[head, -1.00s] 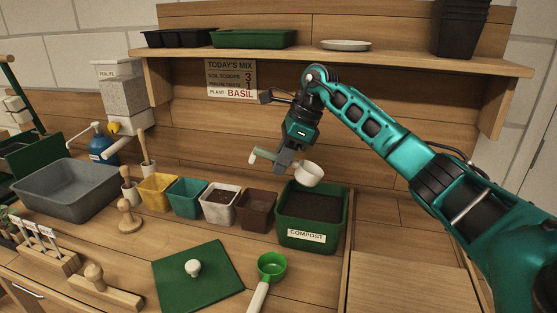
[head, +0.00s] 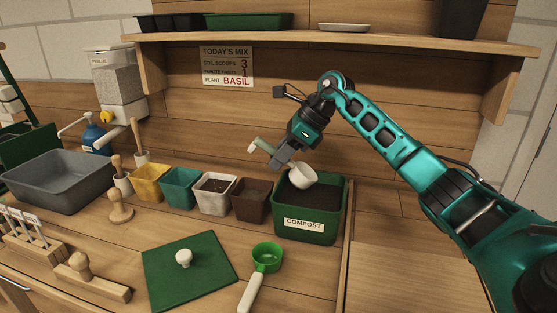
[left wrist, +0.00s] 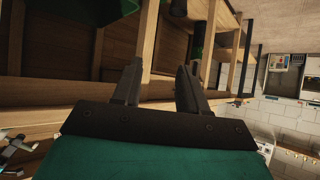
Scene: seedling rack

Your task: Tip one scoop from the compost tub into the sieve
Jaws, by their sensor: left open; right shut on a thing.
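My right gripper (head: 281,158) is shut on the handle of a scoop with a pale green handle and a white cup (head: 302,177). The cup is tilted at the left back part of the green compost tub (head: 304,226), over or against the dark compost (head: 318,197). I cannot see into the cup or tell whether it touches the compost. A green round cup-like piece with a white handle (head: 267,257) lies in front of the tub; I cannot tell whether it is the sieve. My left gripper (left wrist: 160,80) is open and empty in the left wrist view.
A row of small pots, including a brown pot (head: 251,200), stands left of the tub. A green board with a white knob (head: 190,275) lies in front. A grey basin (head: 58,182) is at the left. A shelf (head: 330,42) spans above; a raised wooden panel (head: 410,275) lies right.

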